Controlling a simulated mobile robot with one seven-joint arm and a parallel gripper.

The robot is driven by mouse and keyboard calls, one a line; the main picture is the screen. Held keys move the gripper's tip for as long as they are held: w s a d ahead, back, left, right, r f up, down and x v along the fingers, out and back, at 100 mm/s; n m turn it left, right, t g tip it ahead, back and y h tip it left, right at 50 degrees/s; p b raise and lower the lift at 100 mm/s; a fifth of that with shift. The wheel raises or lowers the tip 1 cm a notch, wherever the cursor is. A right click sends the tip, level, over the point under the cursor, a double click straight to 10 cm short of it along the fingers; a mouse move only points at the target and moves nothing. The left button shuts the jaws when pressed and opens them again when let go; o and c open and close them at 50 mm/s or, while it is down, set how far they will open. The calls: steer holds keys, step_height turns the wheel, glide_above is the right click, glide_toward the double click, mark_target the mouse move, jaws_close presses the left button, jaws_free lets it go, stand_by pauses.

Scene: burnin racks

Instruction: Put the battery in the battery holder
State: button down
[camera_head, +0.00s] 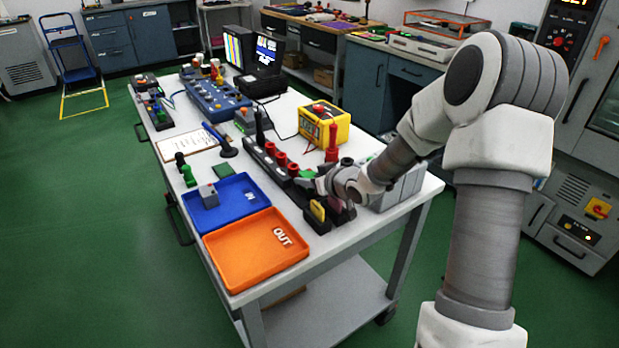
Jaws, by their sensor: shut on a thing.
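A long black holder (257,154) with several red round parts runs along the middle of the white table; I take it for the battery holder. My gripper (308,180) is low at its near right end, seen from behind and side-on. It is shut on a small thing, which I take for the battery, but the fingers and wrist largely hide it. A green patch shows by the fingertips. I cannot tell whether the held thing touches the holder or sits in a slot.
A blue tray (243,188) holds a small grey block with a red top (209,196). An empty orange tray (240,265) marked OUT is nearer. A black rack with a yellow piece (318,211) stands below my gripper. A yellow box (338,121) and an upright red thing (332,142) stand behind.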

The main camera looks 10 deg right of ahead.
steer(key=shift+f, duration=0.2)
steer(key=shift+c, duration=1.8)
jaws_free()
steer(key=shift+r, duration=0.35)
steer(key=p+v, duration=0.1)
steer(key=v, duration=0.3)
steer(key=p+v, duration=0.1)
steer(key=v, duration=0.2)
steer(key=p+v, duration=0.2)
steer(key=v, duration=0.2)
steer(key=shift+d+r, duration=0.15)
steer(key=shift+r, duration=0.25)
steer(key=shift+s+d+r, duration=0.1)
steer(key=shift+s, duration=0.3)
